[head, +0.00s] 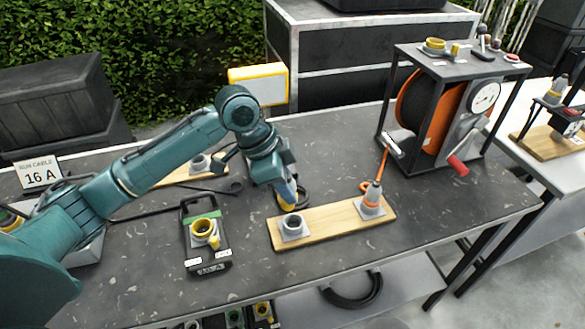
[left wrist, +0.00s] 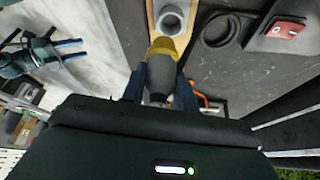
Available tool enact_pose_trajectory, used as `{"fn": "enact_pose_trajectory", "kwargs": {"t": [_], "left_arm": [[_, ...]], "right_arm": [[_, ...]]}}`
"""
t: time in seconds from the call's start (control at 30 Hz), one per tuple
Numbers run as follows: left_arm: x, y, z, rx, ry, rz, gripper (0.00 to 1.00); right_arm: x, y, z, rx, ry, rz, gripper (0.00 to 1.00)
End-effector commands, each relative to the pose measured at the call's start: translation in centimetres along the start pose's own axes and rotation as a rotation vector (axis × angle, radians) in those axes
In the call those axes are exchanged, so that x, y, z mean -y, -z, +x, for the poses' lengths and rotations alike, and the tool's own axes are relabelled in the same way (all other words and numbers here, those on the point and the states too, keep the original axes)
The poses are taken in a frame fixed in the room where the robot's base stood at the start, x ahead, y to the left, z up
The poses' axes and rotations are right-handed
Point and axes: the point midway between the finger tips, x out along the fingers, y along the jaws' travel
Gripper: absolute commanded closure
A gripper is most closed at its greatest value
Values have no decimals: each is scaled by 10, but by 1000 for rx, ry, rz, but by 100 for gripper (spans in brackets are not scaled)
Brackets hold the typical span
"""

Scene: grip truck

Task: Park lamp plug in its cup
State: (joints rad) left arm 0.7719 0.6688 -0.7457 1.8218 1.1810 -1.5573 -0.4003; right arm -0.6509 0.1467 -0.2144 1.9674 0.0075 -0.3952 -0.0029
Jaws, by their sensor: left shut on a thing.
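My left gripper (head: 284,188) is shut on the lamp plug (head: 288,204), which has a yellow collar and a grey body. The plug is just above and behind the grey cup (head: 292,223), and apart from it as far as I can tell. The cup stands open and empty at the left end of a wooden board (head: 330,224). In the left wrist view the plug (left wrist: 161,68) points at the cup (left wrist: 171,20).
A grey plug with an orange cable (head: 372,195) stands at the board's right end. A black box with a yellow socket (head: 204,230) is to the left. A cable reel in a black frame (head: 432,112) stands at the right. The tabletop in front is clear.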

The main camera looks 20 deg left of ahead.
Motion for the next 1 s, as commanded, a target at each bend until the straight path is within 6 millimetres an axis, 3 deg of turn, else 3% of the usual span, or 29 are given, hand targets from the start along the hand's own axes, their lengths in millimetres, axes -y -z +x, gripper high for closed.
{"fn": "enact_pose_trajectory", "kwargs": {"t": [0.1,0.3,1.0], "left_arm": [[7,12,-5,0,-50,121,96],[10,16,-4,1,-82,201,96],[10,-4,42,3,-80,202,96]], "right_arm": [[0,1,-2,9,-2,2,54],[0,-4,-1,20,-3,5,54],[6,-5,13,-45,13,13,54]]}}
